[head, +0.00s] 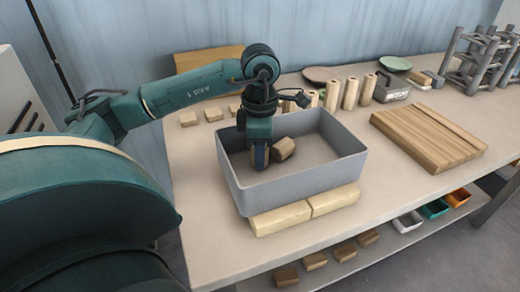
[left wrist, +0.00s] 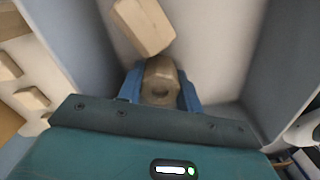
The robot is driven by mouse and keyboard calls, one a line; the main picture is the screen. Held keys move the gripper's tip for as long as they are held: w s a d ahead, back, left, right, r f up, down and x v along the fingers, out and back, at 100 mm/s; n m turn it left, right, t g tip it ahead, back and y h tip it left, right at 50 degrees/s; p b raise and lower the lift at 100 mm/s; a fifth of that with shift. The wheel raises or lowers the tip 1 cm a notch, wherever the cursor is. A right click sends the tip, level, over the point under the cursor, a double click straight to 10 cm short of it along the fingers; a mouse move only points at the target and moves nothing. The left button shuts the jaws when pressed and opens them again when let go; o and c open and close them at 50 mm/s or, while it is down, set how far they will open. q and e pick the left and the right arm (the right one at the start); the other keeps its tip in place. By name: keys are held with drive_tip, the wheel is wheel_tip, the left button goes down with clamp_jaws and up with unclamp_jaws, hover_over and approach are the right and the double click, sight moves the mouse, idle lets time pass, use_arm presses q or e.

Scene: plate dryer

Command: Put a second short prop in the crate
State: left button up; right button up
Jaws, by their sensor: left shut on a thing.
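A grey crate (head: 330,172) stands on the table in the head view; its wall also shows in the left wrist view (left wrist: 262,80). A short wooden prop (head: 284,148) lies on the crate floor, and it shows in the left wrist view (left wrist: 143,27) just beyond my fingers. My left gripper (head: 259,157) reaches down inside the crate near its left side. In the left wrist view its blue fingers (left wrist: 160,85) are shut on another short prop (left wrist: 160,82). I cannot tell whether that held prop touches the crate floor. My right gripper is not in view.
Two pale blocks (head: 305,210) lie along the crate's front. Several small blocks (head: 188,119) lie behind it to the left. Upright wooden pieces (head: 350,93) stand behind it. A slatted board (head: 428,137) and a grey rack (head: 480,60) are to the right. Blocks lie on the lower shelf (head: 315,261).

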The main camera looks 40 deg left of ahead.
use_arm(q)
drive_tip(key=o, duration=1)
drive_tip(key=shift+o, duration=0.2)
wheel_tip(320, 180, up, 12)
drive_tip(key=p, duration=0.3)
drive_tip(key=shift+r, duration=0.15)
